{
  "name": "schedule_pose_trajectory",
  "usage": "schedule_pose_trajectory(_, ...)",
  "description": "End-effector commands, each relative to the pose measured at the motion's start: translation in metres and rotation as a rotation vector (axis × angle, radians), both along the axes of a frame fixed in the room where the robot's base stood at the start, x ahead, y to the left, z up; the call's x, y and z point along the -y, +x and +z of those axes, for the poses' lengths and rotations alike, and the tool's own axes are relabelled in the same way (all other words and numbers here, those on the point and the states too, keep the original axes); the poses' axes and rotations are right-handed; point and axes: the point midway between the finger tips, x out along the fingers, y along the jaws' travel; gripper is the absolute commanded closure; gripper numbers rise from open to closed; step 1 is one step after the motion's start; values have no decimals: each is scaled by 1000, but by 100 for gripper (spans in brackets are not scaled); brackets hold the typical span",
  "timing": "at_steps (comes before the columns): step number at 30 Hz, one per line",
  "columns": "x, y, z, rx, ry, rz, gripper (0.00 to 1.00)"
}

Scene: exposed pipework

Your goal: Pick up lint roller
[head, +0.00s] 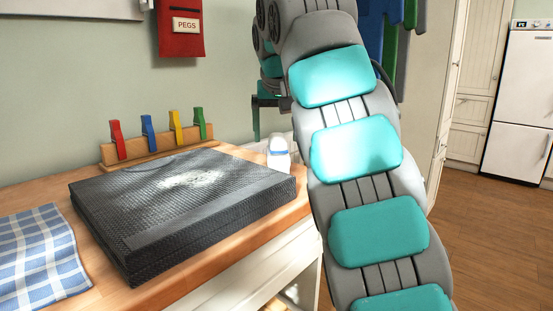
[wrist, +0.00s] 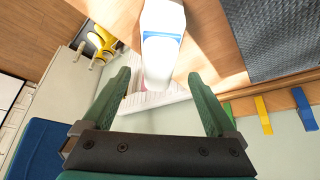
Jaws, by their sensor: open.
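A white object with a blue band (head: 279,153) stands on the wooden counter at the right of the black textured slab. It could be the lint roller or a bottle; I cannot tell which. In the wrist view the white object (wrist: 161,47) lies at the top centre, ahead of and between the finger lines. My gripper (wrist: 159,76) is open, with two green fingers apart and nothing held between them. In the head view my arm hides most of the gripper, and part of a green finger shows near the wall.
The black slab (head: 185,200) fills the counter's middle, with a blue checked cloth (head: 40,255) at left. A rack (head: 160,152) with coloured pegs stands behind. Pale striped material (wrist: 152,99) lies behind the white object. The counter's edge is close by.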

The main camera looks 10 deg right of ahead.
Motion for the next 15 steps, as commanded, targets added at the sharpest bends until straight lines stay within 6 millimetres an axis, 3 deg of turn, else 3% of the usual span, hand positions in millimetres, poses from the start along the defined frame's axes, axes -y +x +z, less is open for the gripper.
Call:
schedule_pose_trajectory(10, 4, 26, -39, 0, -1, 0, 7)
schedule_pose_trajectory(15, 4, 33, -45, 1, 1, 0, 7)
